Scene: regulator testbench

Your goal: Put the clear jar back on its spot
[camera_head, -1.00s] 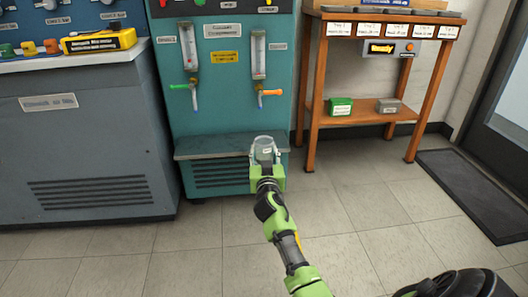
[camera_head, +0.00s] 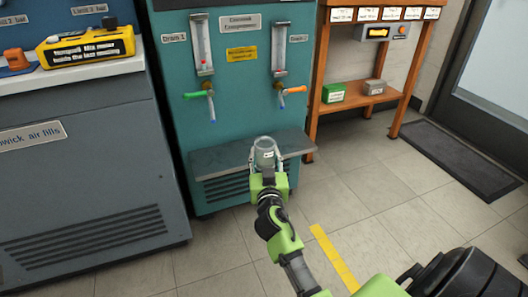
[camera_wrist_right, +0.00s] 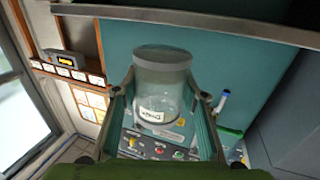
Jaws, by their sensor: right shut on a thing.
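The clear jar (camera_head: 265,152) is held upright in my right gripper (camera_head: 267,165), in front of the teal cabinet's low ledge (camera_head: 220,158). In the right wrist view the jar (camera_wrist_right: 161,90) stands between the two fingers of the gripper (camera_wrist_right: 165,110), with a small white label on its side. The label's writing is too small to read surely. My left gripper is in neither view. Which place is the jar's spot cannot be told from these frames.
The teal cabinet (camera_head: 185,80) bears two gauge tubes with an orange tap (camera_head: 293,90) and a green tap (camera_head: 196,94). A grey counter (camera_head: 70,170) stands left, with a yellow meter (camera_head: 88,47). A wooden shelf (camera_head: 352,103) stands right. A dark mat (camera_head: 458,160) lies on the floor.

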